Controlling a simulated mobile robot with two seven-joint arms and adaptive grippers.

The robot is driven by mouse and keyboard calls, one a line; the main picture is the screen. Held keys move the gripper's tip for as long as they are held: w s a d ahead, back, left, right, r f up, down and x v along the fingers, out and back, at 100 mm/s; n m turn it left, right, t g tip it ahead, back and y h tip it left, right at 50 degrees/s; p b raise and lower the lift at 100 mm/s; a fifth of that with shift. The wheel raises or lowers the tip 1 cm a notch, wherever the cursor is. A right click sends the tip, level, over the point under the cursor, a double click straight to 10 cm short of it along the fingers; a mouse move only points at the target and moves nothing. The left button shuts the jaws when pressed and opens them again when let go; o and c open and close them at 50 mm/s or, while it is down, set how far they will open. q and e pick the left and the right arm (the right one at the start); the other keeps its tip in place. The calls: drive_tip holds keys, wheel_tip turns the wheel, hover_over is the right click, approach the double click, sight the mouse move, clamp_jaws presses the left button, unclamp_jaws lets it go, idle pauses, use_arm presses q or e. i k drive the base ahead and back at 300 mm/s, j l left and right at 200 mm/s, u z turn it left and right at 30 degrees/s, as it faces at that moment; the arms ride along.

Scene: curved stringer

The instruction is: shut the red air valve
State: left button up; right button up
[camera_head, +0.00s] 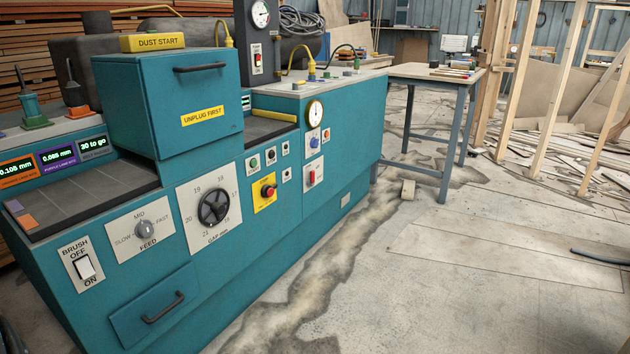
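A small red handle (312,178) sits on a white plate on the front of the teal machine (330,220), toward its right end. It looks upright, and its label is too small to read. It appears to be the red air valve, but I cannot tell whether it is open or shut. Above it are a round pressure gauge (315,113) and a blue knob (314,142). Neither of my grippers is in view, and nothing covers the handle.
Left of the handle are a red stop button (268,191) on a yellow plate and a black gap handwheel (214,207). A workbench (436,76) stands beyond the machine. The concrete floor in front is mostly clear.

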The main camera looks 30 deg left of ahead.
sight(311, 182)
drive_tip(key=i+l+u, duration=0.1)
drive_tip(key=i+u, duration=0.15)
drive_tip(key=i, duration=0.2)
drive_tip(key=i+l+u, duration=0.25)
drive_tip(key=i, duration=0.25)
drive_tip(key=i+l+u, duration=0.25)
drive_tip(key=i, duration=0.2)
